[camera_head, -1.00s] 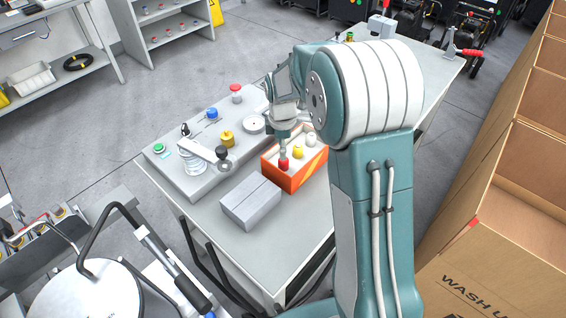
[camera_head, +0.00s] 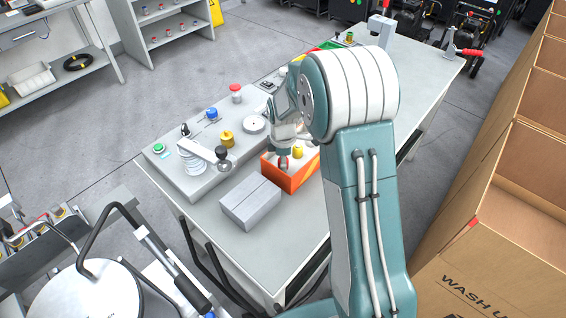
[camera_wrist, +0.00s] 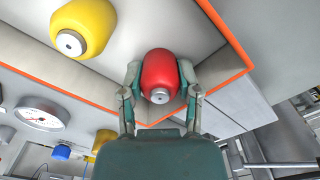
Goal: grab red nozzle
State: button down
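The red nozzle (camera_wrist: 160,73), a rounded red body with a silver tip, sits between the two fingers of my gripper (camera_wrist: 160,80) in the wrist view. The fingers press in on both its sides. In the head view the red nozzle (camera_head: 283,163) shows low between the fingers of my gripper (camera_head: 283,158), at the orange-edged box (camera_head: 291,180). Whether its lower end still rests in the box cannot be told. A yellow nozzle (camera_wrist: 82,27) stands apart from it in the same box, also visible in the head view (camera_head: 298,152).
A grey block (camera_head: 250,202) lies in front of the box on the table (camera_head: 212,220). A grey panel with a gauge (camera_head: 253,124), yellow knob (camera_head: 227,139) and other fittings stands to the left. Tall cardboard boxes (camera_head: 500,250) stand at the right.

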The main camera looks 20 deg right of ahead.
jog(key=shift+r, duration=0.1)
jog(key=shift+r, duration=0.3)
notch_tip(320, 180, up, 2)
jog(key=shift+r, duration=0.15)
jog(key=w+a+r, duration=0.7)
jog(key=w+r, duration=0.2)
jog(key=w, duration=0.3)
jog(key=shift+r, duration=0.4)
